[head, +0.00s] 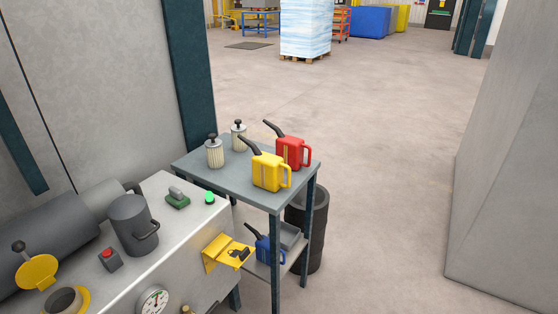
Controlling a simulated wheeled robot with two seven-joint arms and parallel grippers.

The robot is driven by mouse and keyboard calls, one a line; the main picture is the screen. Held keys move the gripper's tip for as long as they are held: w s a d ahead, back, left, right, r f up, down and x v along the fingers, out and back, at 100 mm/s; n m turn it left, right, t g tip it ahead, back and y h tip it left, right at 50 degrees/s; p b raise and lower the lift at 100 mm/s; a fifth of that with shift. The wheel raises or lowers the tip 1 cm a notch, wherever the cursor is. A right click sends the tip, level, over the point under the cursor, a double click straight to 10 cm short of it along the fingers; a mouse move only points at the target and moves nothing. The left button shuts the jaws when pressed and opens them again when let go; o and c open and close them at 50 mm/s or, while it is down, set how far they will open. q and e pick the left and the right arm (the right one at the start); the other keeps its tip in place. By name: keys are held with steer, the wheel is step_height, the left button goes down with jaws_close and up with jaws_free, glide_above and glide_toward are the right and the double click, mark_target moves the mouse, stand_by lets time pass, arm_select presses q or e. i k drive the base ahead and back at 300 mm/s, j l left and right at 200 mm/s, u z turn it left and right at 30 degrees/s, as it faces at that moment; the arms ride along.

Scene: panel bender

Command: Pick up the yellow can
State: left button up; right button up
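The yellow can (269,172) stands upright on the top shelf of a grey metal table (228,180), near its front edge. It has a black spout pointing up and left and a yellow handle on its right side. A red can (292,152) of the same shape stands close behind it to the right. Neither of my grippers shows in the head view.
Two ribbed cylinders with black knobs (214,153) (238,136) stand on the same table. A blue can (268,249) sits on its lower shelf. A machine (185,250) fills the lower left; a grey wall (510,170) stands right. Open floor (390,150) lies between.

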mark_target(267, 169)
steer(key=u, duration=2.55)
steer(key=l+z, duration=0.1)
steer(key=z, duration=2.35)
steer(key=i+u, duration=0.1)
steer(key=u, duration=0.25)
steer(key=i+l+u, duration=0.1)
steer(key=u, duration=0.25)
steer(key=i+l+u, duration=0.1)
steer(key=u, duration=0.25)
steer(key=i+l+u, duration=0.1)
steer(key=l+u, duration=0.55)
